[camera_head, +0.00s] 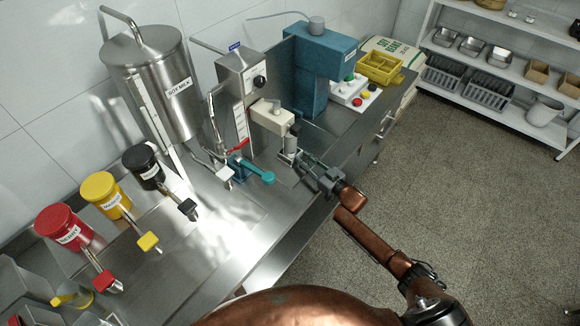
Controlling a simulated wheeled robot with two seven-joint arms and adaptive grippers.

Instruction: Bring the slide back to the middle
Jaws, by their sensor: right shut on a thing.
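The slide appears to be the cream block (270,118) on the machine with the upright scale in red and white marks, in the middle of the head view. A short metal cylinder (290,146) shows below its dark front end. My right gripper (299,159) reaches in from the lower right and is shut at this front end, beside the cylinder. The fingers hide the exact contact. My left gripper is not in view.
A teal lever (254,171) sticks out just left of my right gripper. A teal machine (312,62) and a button box (353,93) stand behind. The soy milk tank (150,80) stands left.

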